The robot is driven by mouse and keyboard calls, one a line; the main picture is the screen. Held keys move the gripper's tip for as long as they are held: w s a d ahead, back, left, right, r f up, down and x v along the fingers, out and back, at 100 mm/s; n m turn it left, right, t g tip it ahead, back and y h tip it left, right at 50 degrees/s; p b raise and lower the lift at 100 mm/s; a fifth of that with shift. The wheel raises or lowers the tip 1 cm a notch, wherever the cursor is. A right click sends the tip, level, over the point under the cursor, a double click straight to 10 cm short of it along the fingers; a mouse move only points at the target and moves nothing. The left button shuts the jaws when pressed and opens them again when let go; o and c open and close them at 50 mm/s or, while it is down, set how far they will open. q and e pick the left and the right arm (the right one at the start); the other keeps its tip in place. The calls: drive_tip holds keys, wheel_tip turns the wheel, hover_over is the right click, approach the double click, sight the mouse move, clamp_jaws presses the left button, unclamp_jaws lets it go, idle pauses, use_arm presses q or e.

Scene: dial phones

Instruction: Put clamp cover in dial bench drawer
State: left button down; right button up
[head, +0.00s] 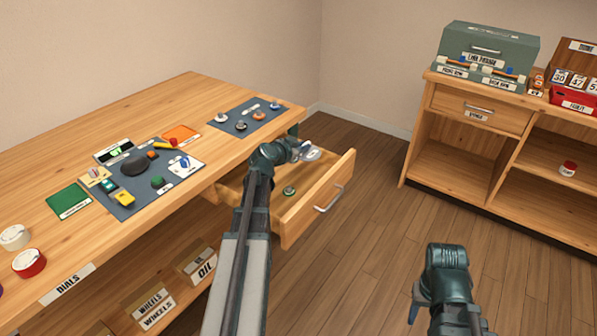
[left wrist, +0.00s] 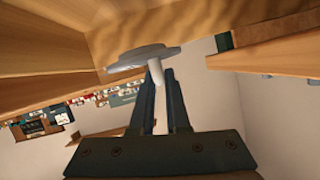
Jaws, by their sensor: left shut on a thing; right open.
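The dial bench drawer (head: 335,188) is pulled open at the right end of the bench. My left gripper (head: 303,152) is over the open drawer, shut on a pale grey disc with a short stem, which I take to be the clamp cover (head: 313,155). In the left wrist view the fingers (left wrist: 157,76) grip the stem, and the cover's disc (left wrist: 140,57) lies beyond the tips. Its exact height over the drawer is hard to tell. A small green round part (head: 289,190) lies in the drawer. My right gripper (head: 413,312) is open, low at the front.
The bench top holds a dark mat (head: 128,203) with dial parts and another mat (head: 240,118) with several small knobs. A shelf unit (head: 477,140) with boxes stands at the back right. The floor (head: 370,240) between is clear.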

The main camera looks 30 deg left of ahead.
use_arm(q)
drive_tip(key=shift+f+b, duration=0.9)
drive_tip(key=shift+f, duration=0.65)
use_arm(e)
drive_tip(key=shift+f, duration=1.55)
use_arm(q)
drive_tip(key=shift+f, duration=0.1)
use_arm(e)
drive_tip(key=shift+f, duration=0.1)
use_arm(q)
wheel_tip(320, 180, down, 4)
drive_tip(key=b, duration=0.3)
drive_tip(key=shift+r+b, duration=0.25)
drive_tip(key=shift+b, duration=0.1)
use_arm(e)
wheel_tip(320, 180, down, 4)
drive_tip(key=shift+d+r, duration=0.1)
drive_tip(key=shift+r, duration=0.15)
use_arm(q)
drive_tip(key=shift+f, duration=0.2)
drive_tip(key=c, duration=0.9)
unclamp_jaws()
drive_tip(key=shift+r, duration=0.1)
use_arm(e)
drive_tip(key=shift+f, duration=0.1)
